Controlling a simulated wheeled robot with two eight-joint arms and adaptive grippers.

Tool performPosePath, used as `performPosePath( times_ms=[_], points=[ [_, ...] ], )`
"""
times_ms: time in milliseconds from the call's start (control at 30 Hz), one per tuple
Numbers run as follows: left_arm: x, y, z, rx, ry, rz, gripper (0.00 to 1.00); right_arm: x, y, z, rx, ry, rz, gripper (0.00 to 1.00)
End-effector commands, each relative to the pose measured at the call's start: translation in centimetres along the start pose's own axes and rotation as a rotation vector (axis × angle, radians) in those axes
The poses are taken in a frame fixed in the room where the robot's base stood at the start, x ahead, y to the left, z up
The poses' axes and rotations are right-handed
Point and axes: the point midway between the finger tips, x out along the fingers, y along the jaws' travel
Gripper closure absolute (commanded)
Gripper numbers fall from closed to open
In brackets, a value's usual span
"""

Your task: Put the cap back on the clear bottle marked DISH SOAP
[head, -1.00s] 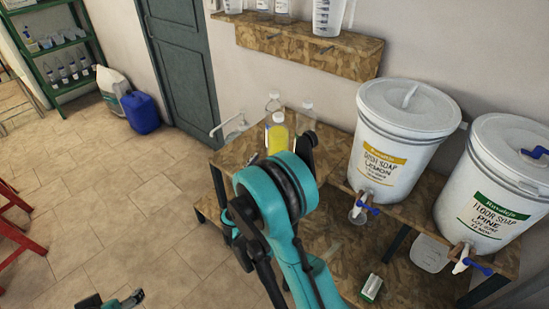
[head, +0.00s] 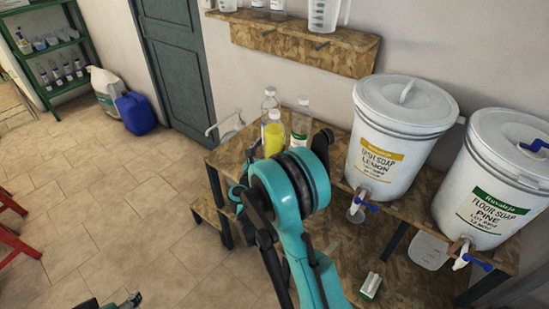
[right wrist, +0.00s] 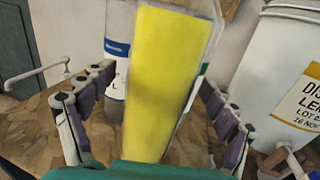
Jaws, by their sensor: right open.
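A clear bottle of yellow liquid (head: 273,138) stands upright at the left end of the wooden bench. In the right wrist view, the yellow bottle (right wrist: 170,75) fills the middle; no lettering shows on it and its top is out of frame. In the head view it is too small to tell whether a cap is on it. My right gripper (right wrist: 157,77) is open, with one finger on each side of the bottle and gaps visible. My right arm hides the bottle's lower part in the head view. No loose cap is identifiable.
A clear bottle (head: 268,103) and a green-labelled bottle (head: 301,125) stand close behind the yellow one. A blue-labelled bottle (right wrist: 117,65) shows behind it too. White LEMON (head: 390,140) and PINE (head: 495,180) drums with taps stand to the right. A shelf (head: 300,45) hangs above.

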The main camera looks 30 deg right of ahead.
Motion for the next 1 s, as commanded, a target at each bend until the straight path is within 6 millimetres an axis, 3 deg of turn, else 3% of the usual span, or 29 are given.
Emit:
performPosePath(
  times_ms=[133, 467, 767, 1000],
  points=[
    [0.20, 0.00, 0.14, 0.000, 0.000, 0.000, 0.26, 0.98, -0.05, -0.01, 0.000, 0.000, -0.001, 0.13],
    [0.15, 0.00, 0.10, 0.000, 0.000, 0.000, 0.26, 0.97, 0.00, 0.05, 0.000, 0.000, 0.000, 0.16],
    [0.16, 0.00, 0.11, 0.000, 0.000, 0.000, 0.26, 0.96, 0.00, 0.04, 0.000, 0.000, 0.000, 0.95],
    [0.14, 0.00, 0.10, 0.000, 0.000, 0.000, 0.26, 0.96, 0.00, 0.16, -0.001, -0.002, 0.000, 0.98]
  ],
)
